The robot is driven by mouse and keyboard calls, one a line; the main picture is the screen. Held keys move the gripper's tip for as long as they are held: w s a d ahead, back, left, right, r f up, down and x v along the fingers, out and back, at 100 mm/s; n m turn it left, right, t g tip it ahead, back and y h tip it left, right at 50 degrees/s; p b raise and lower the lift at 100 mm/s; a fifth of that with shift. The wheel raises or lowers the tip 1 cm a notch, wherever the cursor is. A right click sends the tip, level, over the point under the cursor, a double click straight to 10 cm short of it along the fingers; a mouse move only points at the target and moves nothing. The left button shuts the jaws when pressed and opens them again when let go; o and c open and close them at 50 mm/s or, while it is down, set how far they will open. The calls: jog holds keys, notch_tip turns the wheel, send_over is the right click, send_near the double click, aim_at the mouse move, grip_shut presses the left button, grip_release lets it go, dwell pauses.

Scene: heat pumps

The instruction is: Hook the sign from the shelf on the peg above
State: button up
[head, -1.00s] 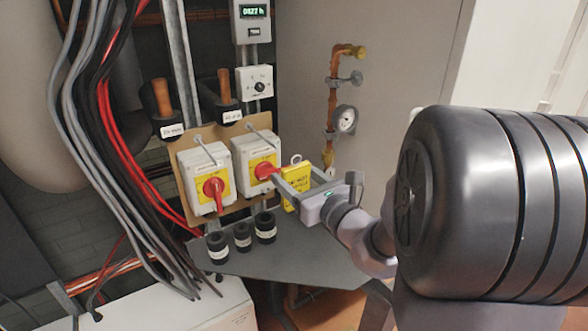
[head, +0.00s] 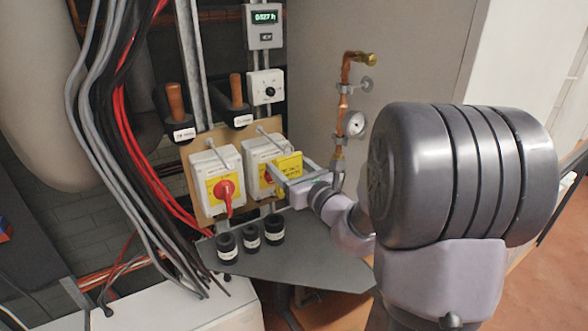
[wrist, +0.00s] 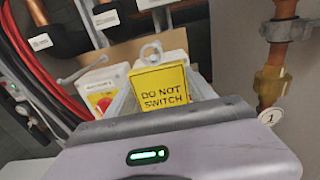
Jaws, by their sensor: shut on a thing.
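My gripper (head: 284,180) is shut on the yellow sign (head: 290,165), holding it upright in front of the right switch box (head: 261,150), whose red handle it mostly covers. In the wrist view the sign (wrist: 163,87) reads "DO NOT SWITCH" and has a metal ring (wrist: 152,52) at its top. A right metal peg (head: 269,138) sticks out above the right switch; I cannot tell how far the ring is from it. A left peg (head: 212,150) is above the left switch (head: 216,183). The grey shelf (head: 300,267) is below, with no sign on it.
Several black cylinders (head: 250,234) stand on the shelf. Copper pipework with a gauge (head: 355,124) is right of the switches. Black brackets with copper stubs (head: 175,100) are above. Cables (head: 115,150) hang at the left.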

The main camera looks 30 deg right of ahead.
jog(key=shift+w+a+f+b, duration=0.1)
jog(key=shift+w+f+b, duration=0.2)
jog(key=shift+w, duration=0.6)
jog(key=shift+w+f+b, duration=0.1)
jog(key=shift+w+f, duration=0.25)
jog(key=shift+w, duration=0.5)
jog(key=o, duration=1.4)
jog(key=shift+o, duration=0.2)
